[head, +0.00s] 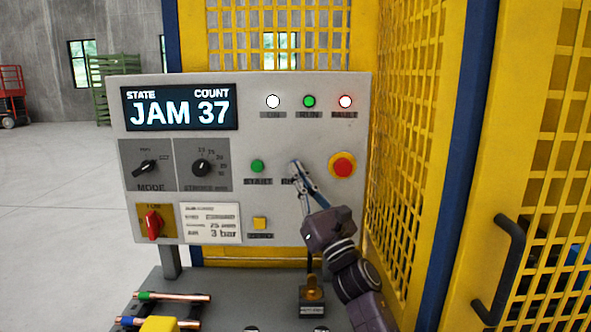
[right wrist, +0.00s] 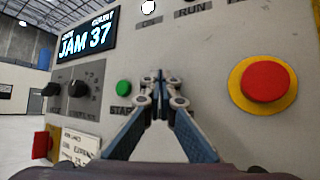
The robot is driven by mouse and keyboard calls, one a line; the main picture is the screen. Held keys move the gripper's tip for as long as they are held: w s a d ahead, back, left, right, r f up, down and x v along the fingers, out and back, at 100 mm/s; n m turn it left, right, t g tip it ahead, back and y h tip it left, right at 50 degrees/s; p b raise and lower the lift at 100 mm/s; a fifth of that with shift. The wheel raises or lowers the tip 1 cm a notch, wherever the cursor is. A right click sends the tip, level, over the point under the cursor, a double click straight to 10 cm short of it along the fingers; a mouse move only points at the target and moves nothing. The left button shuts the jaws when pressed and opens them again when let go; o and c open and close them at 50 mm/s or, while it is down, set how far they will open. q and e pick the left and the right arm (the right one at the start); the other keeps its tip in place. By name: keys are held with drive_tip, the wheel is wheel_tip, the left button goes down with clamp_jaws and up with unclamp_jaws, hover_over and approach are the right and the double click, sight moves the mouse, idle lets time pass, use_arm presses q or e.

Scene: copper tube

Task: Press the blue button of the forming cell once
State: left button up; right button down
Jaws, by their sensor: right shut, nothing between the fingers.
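The grey control panel (head: 270,215) of the forming cell shows "JAM 37" on its display (head: 180,108). My right gripper (head: 294,166) is shut and empty, its fingertips over the panel between the green START button (head: 257,166) and the red emergency stop (head: 343,165). In the right wrist view the closed fingertips (right wrist: 160,88) point at the panel face, right of the green button (right wrist: 124,87). No blue button shows; the fingers cover that spot and part of its label. I cannot tell whether the tips touch the panel. My left gripper is not in view.
The red stop on its yellow plate also shows right of the fingers (right wrist: 264,81). Yellow mesh guarding (head: 405,130) stands close on the right. Copper tubes (head: 172,296) lie below the panel.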

drive_tip(key=shift+w+b, duration=0.4)
drive_tip(key=shift+b, duration=0.25)
idle(0.5)
drive_tip(key=shift+s, duration=0.15)
drive_tip(key=shift+s+p, duration=0.3)
drive_tip(key=shift+s, duration=0.4)
drive_tip(key=s+p, duration=0.2)
drive_tip(key=s, duration=0.3)
idle(0.4)
drive_tip(key=shift+f, duration=0.15)
idle(0.5)
